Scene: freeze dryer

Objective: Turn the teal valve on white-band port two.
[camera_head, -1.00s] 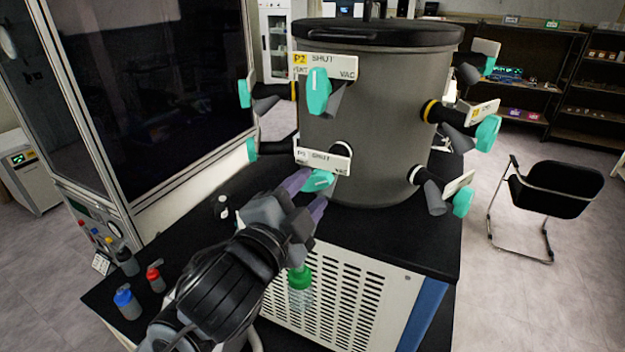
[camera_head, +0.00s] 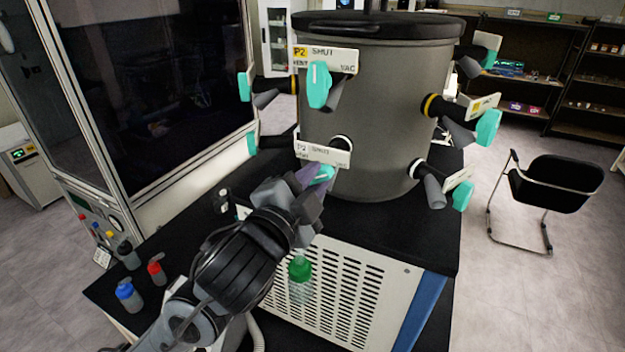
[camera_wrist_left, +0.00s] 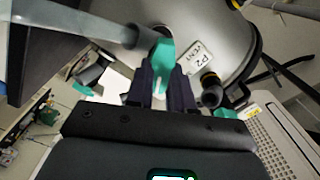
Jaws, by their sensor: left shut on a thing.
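The white-band port two has a white label plate (camera_head: 322,152) reading P2 and SHUT, low on the front of the grey drum (camera_head: 385,110). Its teal valve handle (camera_head: 321,174) sits just below the plate, partly hidden by my gripper. My left gripper (camera_head: 314,180) is shut on this teal handle. In the left wrist view the teal handle (camera_wrist_left: 161,62) stands between the two dark fingers (camera_wrist_left: 160,88). A yellow-labelled P2 plate (camera_head: 326,60) with its own teal handle (camera_head: 319,85) is directly above. My right gripper is not in view.
Other teal valves stick out around the drum, such as those at right (camera_head: 488,127) and lower right (camera_head: 462,195). A green-capped bottle (camera_head: 300,278) stands below my gripper. Blue-capped (camera_head: 128,298) and red-capped (camera_head: 156,272) bottles stand at the bench's left corner.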

